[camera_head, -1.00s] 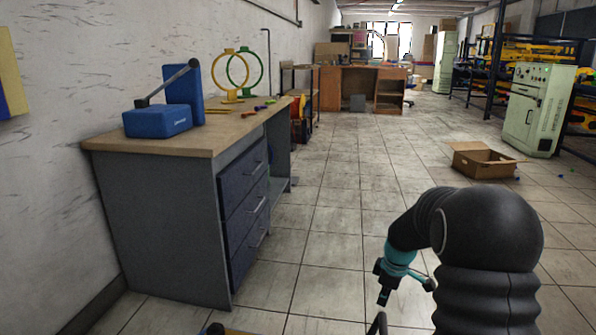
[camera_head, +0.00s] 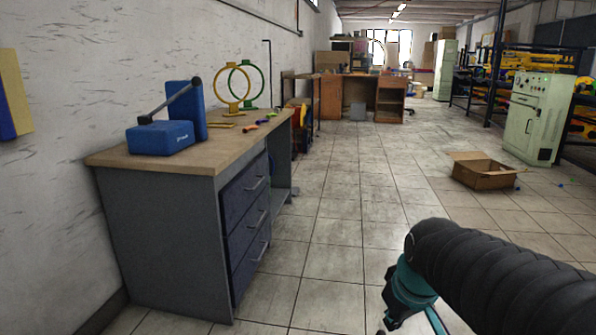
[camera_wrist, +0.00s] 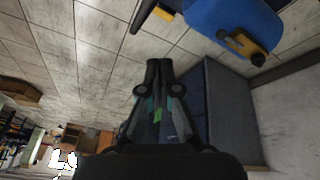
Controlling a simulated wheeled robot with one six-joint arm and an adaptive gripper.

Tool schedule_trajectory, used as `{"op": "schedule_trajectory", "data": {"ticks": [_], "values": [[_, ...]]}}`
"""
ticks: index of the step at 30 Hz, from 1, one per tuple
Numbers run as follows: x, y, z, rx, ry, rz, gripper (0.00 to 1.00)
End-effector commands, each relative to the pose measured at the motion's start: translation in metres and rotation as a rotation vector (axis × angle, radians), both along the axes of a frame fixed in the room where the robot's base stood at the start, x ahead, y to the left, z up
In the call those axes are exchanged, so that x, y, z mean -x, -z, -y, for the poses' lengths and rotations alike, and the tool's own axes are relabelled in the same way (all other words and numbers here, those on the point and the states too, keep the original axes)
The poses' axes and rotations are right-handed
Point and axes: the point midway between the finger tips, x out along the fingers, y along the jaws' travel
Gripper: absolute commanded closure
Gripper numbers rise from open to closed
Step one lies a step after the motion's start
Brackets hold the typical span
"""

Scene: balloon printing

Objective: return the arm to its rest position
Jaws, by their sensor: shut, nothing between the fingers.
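My arm (camera_head: 500,275) reaches in from the lower right of the head view, dark and ribbed. The teal wrist behind my gripper hangs down at the bottom edge there, and the fingertips are hard to make out. In the wrist view my gripper (camera_wrist: 158,66) has its dark fingers together with nothing held. It is over open tiled floor, apart from the workbench. The workbench (camera_head: 160,225) stands to its left in the head view, and its grey side (camera_wrist: 232,110) shows right of the fingers in the wrist view.
On the bench are a blue lever press (camera_head: 162,138), a yellow ring stand (camera_head: 236,90) and a green ring stand (camera_head: 248,72). An open cardboard box (camera_head: 482,174) lies on the floor, near a pale green cabinet (camera_head: 536,120). The tiled floor (camera_head: 350,200) between is clear.

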Motion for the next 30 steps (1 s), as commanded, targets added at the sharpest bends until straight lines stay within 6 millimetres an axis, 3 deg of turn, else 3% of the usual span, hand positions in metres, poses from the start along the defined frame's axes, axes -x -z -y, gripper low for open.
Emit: {"op": "schedule_trajectory", "data": {"ticks": [3,9,15,30], "values": [[0.03,-0.015,-0.005,-0.025,0.073,0.035,1.0],[0.075,-0.026,-0.01,-0.076,0.202,0.084,1.0],[0.105,-0.027,-0.013,-0.119,0.296,0.118,1.0],[0.115,-0.026,-0.014,-0.135,0.329,0.129,1.0]]}}
